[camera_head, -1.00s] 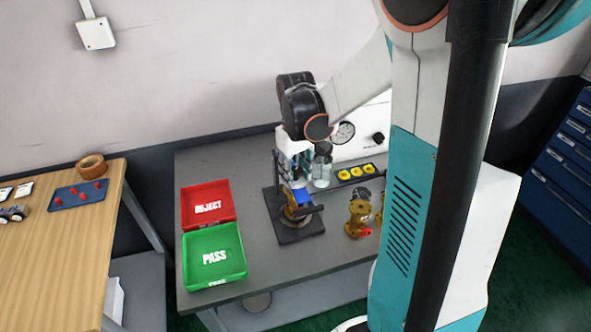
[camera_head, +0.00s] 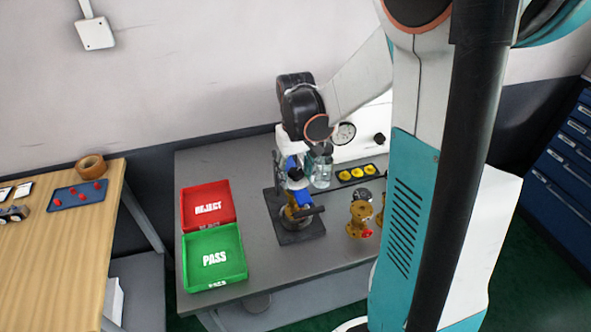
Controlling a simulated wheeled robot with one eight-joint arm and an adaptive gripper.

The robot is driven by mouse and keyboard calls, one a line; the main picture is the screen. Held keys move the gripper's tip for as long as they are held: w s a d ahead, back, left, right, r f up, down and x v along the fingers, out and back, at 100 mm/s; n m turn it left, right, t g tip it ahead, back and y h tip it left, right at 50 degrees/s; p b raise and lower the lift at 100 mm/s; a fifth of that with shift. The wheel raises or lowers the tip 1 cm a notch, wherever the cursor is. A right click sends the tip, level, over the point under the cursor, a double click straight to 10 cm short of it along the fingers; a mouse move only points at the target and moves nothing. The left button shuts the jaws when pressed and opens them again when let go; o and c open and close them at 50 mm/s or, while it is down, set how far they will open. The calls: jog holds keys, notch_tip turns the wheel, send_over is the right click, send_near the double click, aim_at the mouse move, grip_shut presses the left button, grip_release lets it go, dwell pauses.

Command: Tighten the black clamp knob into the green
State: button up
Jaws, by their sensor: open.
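A dark clamp fixture (camera_head: 284,232) stands on the grey bench with a brass valve body and a blue part (camera_head: 303,197) in it. A black bar or handle (camera_head: 309,211) sticks out at its front right. I cannot tell whether this is the clamp knob, and no green mark can be made out. My gripper (camera_head: 296,183) hangs from the arm right above the fixture, open, its fingers close to the blue part. The fingertips are small and partly merged with the fixture, so contact cannot be told.
A red REJECT bin (camera_head: 207,207) and a green PASS bin (camera_head: 214,258) stand left of the fixture. A brass valve (camera_head: 360,218) stands to its right. Behind are a clear bottle (camera_head: 321,170), a black tray of yellow parts (camera_head: 357,173) and a white gauge panel (camera_head: 362,135).

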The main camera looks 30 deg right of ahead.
jog(key=shift+s+r+p, duration=0.1)
jog(key=shift+r+p, duration=1.9)
jog(key=shift+r, duration=0.95)
